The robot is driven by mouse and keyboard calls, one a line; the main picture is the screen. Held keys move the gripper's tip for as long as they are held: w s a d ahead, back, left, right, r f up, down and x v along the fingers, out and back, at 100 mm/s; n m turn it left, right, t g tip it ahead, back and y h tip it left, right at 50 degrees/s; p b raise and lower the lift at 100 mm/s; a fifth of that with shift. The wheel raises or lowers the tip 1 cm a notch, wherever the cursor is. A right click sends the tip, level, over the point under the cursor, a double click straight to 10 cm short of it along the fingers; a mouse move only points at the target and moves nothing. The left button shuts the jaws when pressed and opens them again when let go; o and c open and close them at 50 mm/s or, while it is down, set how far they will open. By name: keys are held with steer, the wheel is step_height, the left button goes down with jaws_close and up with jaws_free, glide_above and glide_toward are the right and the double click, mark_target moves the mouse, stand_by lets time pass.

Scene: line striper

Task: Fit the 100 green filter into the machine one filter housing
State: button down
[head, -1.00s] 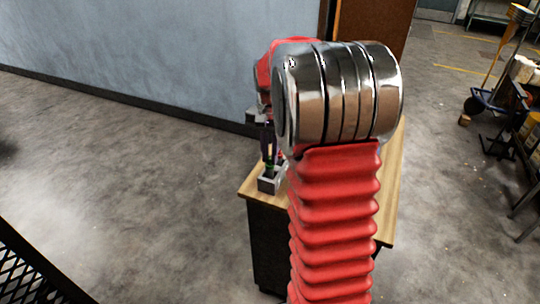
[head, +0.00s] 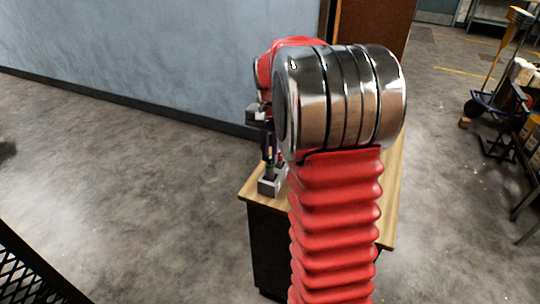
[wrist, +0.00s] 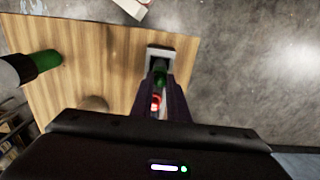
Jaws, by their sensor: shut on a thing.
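My gripper (wrist: 163,84) is shut on a slim green-marked piece (wrist: 160,66), which looks like the green filter. It is mostly hidden between the dark fingers. Its far end is over or in a small grey block (wrist: 177,55) with a dark opening; I cannot tell whether it is seated. A red glossy spot (wrist: 155,102) shows between the fingers. In the head view my gripper (head: 266,140) points down at the grey block (head: 267,188), with a bit of green just above it. I cannot tell which part is the machine one filter housing.
The block stands near the edge of a wooden tabletop (wrist: 90,60). A dark cylinder with a green end (wrist: 42,61) lies at the left, and a round tan thing (wrist: 95,103) is on the top. A blue wall (head: 150,55) stands behind. Open floor lies left.

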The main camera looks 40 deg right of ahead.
steer(key=shift+r, duration=3)
